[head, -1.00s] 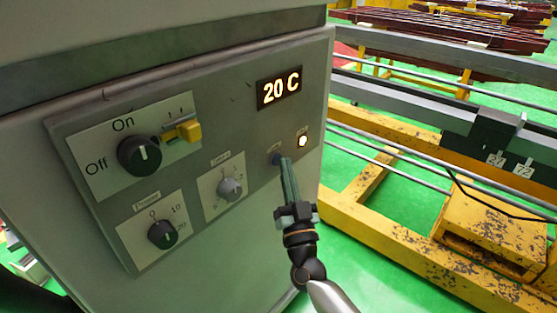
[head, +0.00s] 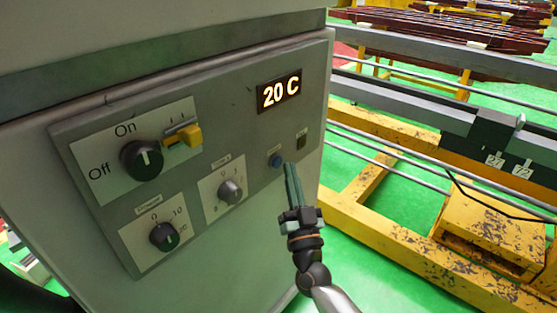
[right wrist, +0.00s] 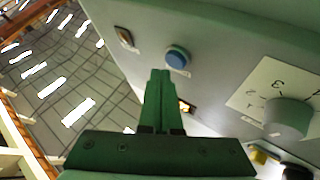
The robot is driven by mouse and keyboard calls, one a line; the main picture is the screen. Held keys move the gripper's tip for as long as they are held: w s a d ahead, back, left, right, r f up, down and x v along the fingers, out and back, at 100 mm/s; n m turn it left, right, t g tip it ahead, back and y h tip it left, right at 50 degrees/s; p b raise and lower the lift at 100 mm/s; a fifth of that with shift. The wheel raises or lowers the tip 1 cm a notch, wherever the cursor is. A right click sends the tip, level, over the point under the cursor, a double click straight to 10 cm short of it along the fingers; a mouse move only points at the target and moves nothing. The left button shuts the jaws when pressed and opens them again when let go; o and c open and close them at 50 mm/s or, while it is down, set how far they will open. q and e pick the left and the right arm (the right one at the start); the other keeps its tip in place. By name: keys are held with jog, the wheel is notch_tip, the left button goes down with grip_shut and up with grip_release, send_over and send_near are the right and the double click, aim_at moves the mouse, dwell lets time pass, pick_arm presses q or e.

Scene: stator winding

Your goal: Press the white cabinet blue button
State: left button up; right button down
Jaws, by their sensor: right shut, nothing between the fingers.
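The white cabinet (head: 230,255) fills the left and middle of the head view, with a grey control panel (head: 110,230). Its round blue button (head: 276,160) is in the panel's right part; the button also shows in the right wrist view (right wrist: 177,57). My right gripper (head: 289,166) is shut and empty, its fingertips just right of the button in the head view. In the right wrist view its fingertips (right wrist: 160,72) lie just below and left of the button, which is uncovered. The tips look apart from it. My left gripper is not in view.
A small indicator (head: 301,141) beside the button is dark. The display (head: 279,92) reads 20 C. A black Off/On knob (head: 141,160), a yellow-handled switch (head: 188,135) and two smaller knobs are further left. Yellow and grey rail frames (head: 400,240) stand on green floor at right.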

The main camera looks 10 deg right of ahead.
pick_arm(q)
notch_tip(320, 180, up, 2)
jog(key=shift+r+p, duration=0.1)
jog(key=shift+p, duration=1)
pick_arm(e)
jog(key=s+d, duration=0.1)
jog(key=s, duration=0.1)
jog(key=s+d, duration=0.2)
